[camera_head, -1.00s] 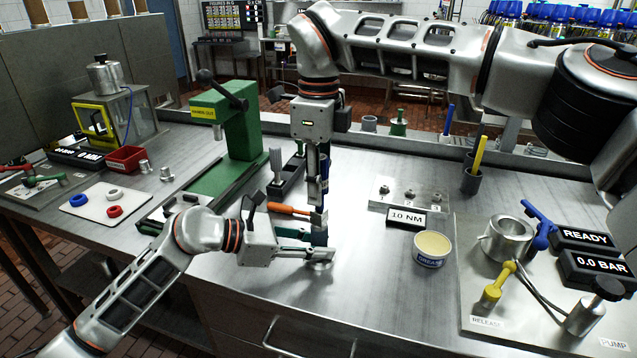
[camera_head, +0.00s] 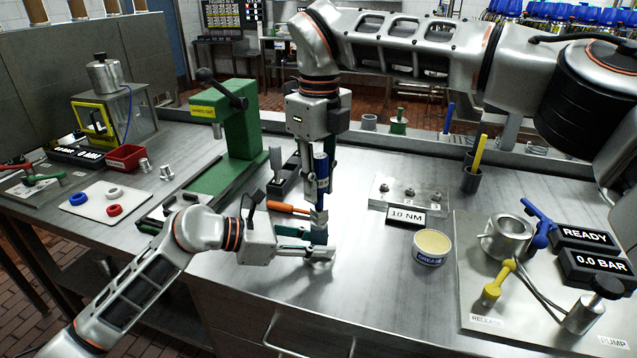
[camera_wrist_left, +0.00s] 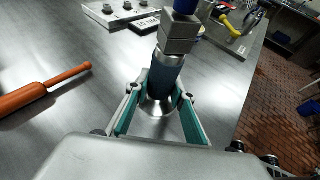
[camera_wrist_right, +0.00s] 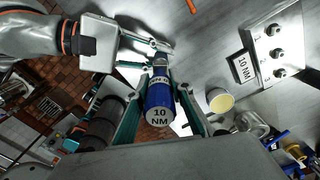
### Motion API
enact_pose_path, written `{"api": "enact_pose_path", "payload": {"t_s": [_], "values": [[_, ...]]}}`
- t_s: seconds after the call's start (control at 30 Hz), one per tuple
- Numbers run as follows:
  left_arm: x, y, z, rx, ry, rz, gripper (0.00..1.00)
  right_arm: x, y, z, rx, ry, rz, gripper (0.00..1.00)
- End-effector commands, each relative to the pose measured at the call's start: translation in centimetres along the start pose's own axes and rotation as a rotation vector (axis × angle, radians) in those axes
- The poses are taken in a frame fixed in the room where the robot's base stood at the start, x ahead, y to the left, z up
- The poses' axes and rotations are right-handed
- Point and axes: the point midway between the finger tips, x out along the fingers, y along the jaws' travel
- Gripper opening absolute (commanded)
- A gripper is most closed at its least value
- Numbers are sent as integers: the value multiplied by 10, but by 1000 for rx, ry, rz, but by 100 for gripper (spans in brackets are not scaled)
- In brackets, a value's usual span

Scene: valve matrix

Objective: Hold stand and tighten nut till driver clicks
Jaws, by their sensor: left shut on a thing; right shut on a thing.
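The driver (camera_head: 321,170), a blue cylinder, stands upright in my right gripper (camera_head: 319,190). Its end reads 10 NM in the right wrist view (camera_wrist_right: 159,115). The stand (camera_wrist_left: 163,75), with a dark blue body and a flared steel foot, is upright on the bench. My left gripper (camera_wrist_left: 160,112) is shut around its lower body, close above the foot. A grey steel piece (camera_wrist_left: 178,38) sits on top of the stand, directly under the driver. I cannot make out the nut itself; the driver and steel piece cover that place.
An orange-handled tool (camera_head: 288,209) lies just behind my left gripper. A 10 NM sign (camera_head: 406,217) stands before a steel plate with studs (camera_head: 410,192). A grease tub (camera_head: 432,248) and pump panel (camera_head: 480,310) are to the right. The front bench between is clear.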

Motion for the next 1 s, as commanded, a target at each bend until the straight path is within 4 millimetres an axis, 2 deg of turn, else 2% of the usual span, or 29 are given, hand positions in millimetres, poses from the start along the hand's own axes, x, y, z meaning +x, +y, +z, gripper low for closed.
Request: {"api": "enact_pose_path", "payload": {"t_s": [0.2,0.57,0.83,1.0], "values": [[0,0,1,1,-1,0,0,-1,0,0,196,-4,-1,0],[0,0,1,1,-1,0,0,-1,0,0,234,-4,-1,0],[0,0,1,1,-1,0,0,-1,-1,0,473,-6,-1,0],[0,0,1,1,-1,-1,0,-1,-1,0,526,-6,-1,0]]}}
